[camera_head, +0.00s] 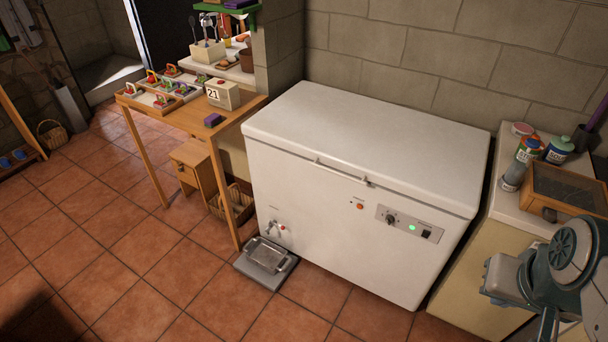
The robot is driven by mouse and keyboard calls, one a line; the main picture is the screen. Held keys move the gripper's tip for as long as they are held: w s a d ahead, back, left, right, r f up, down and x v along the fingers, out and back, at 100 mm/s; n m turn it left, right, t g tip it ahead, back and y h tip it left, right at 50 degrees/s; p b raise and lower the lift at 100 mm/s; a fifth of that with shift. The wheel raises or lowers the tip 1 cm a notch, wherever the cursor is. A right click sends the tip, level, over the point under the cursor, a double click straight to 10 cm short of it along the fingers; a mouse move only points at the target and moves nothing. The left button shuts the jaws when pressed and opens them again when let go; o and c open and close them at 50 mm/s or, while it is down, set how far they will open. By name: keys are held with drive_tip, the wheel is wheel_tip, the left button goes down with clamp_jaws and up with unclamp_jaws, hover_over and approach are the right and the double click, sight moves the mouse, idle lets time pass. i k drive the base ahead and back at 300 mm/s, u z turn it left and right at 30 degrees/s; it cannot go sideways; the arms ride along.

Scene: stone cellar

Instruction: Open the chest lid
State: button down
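The white chest freezer (310,215) stands against the stone wall in the middle of the view. Its lid (370,140) lies flat and closed on the body. A slim handle (340,172) runs along the lid's front edge. The front panel has a knob, a green light and a dark switch (426,234). My arm (570,255) comes in at the lower right, to the right of the chest and apart from the handle. My gripper (547,318) is only partly seen at the bottom edge, and its fingers cannot be made out clearly.
A counter (508,212) with bottles and a wooden-framed box (565,190) stands close on the right. A wooden table (180,117) stands on the left. A grey tray (266,257) lies on the floor by the chest's front left. The tiled floor in front is mostly clear.

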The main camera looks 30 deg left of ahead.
sight(439, 162)
drive_tip(key=u, duration=0.85)
drive_tip(key=i, duration=1)
